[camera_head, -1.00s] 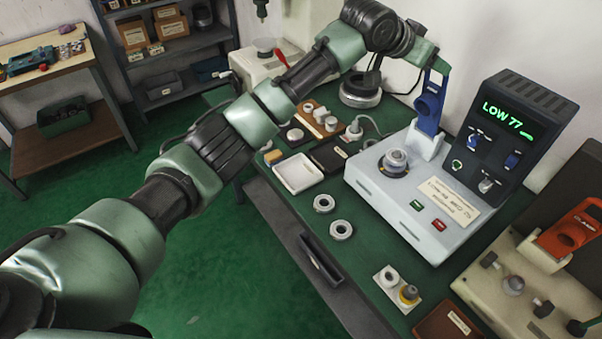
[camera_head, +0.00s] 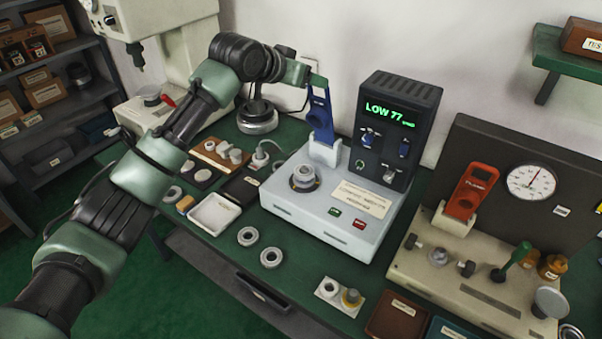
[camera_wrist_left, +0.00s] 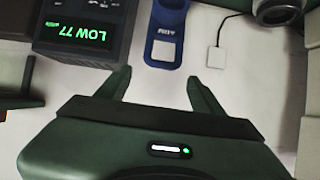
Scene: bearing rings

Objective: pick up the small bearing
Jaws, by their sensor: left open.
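Two bearing rings lie on the green bench in the head view, one nearer the white tray (camera_head: 247,236) and one closer to the front edge (camera_head: 271,257). A smaller ring (camera_head: 328,287) sits on a white plate beside a yellow-based part. Another round metal part (camera_head: 303,177) sits on the grey heater-like machine (camera_head: 330,212). I cannot tell which is the small bearing. My left gripper (camera_head: 318,80) is high, near the top of a blue tool (camera_head: 320,118) in a white holder. In the left wrist view its jaws (camera_wrist_left: 155,90) are apart and empty.
The display unit (camera_head: 394,125) reads LOW 77. A white tray (camera_head: 214,214) and a wooden board (camera_head: 222,155) lie left of the machine. A gauge fixture (camera_head: 480,265) with a red tool (camera_head: 471,190) fills the right. Brown and teal boxes line the front.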

